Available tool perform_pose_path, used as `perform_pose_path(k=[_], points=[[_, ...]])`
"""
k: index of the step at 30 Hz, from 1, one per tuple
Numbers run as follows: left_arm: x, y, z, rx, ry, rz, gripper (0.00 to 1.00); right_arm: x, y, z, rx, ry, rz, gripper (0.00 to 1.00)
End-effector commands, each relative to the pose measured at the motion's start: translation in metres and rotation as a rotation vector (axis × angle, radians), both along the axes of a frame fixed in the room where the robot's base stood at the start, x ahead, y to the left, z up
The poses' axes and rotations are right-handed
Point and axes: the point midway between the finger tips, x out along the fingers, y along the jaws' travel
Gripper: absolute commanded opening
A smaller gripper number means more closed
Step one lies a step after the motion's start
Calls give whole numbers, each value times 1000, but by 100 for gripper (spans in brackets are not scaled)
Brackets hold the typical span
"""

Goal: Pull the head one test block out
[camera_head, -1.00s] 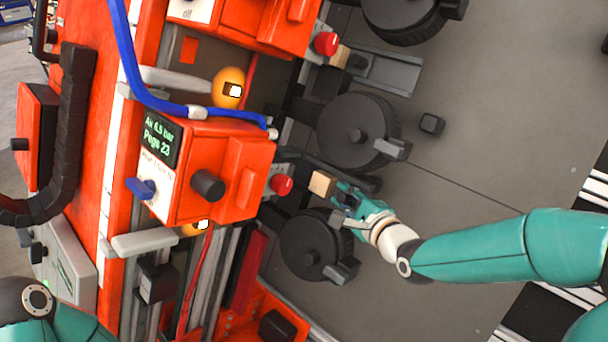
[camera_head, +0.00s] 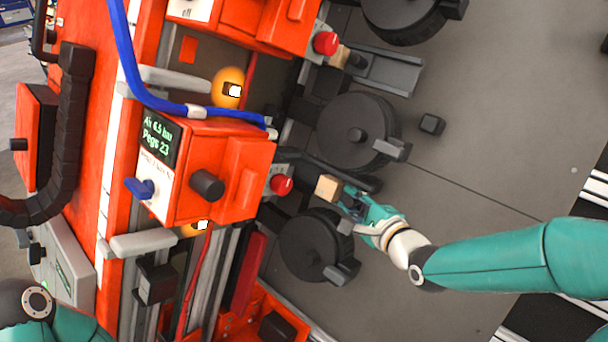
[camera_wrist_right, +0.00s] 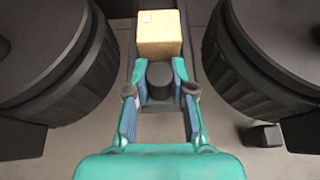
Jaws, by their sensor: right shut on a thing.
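The test block is a pale wooden block (camera_head: 328,188) just right of the red button on the lower orange head housing (camera_head: 215,170). In the right wrist view the block (camera_wrist_right: 160,34) lies straight ahead, with a dark round knob (camera_wrist_right: 160,78) on its near side. My right gripper (camera_head: 355,204) is shut on this knob, its fingers (camera_wrist_right: 160,92) on either side of it. The block's far side, toward the head, is hidden in the wrist view. My left gripper is out of view; only part of my left arm shows at the lower left.
Black reels (camera_head: 358,132) and (camera_head: 315,246) flank the block closely. A second wooden block (camera_head: 340,55) is at the upper head. A dark cube (camera_head: 431,124) lies on the grey surface (camera_head: 490,130), mostly clear at right.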

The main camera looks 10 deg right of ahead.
Motion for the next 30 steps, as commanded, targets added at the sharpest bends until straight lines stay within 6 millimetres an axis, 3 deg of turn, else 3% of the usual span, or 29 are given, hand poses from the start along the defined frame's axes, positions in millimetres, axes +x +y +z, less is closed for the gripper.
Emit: perform_pose_path(k=[21, 30], points=[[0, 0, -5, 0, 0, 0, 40, -30, -20, -5, -2, 14, 4, 4], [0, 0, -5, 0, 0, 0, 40, -34, -23, -6, 0, 16, 3, 5]])
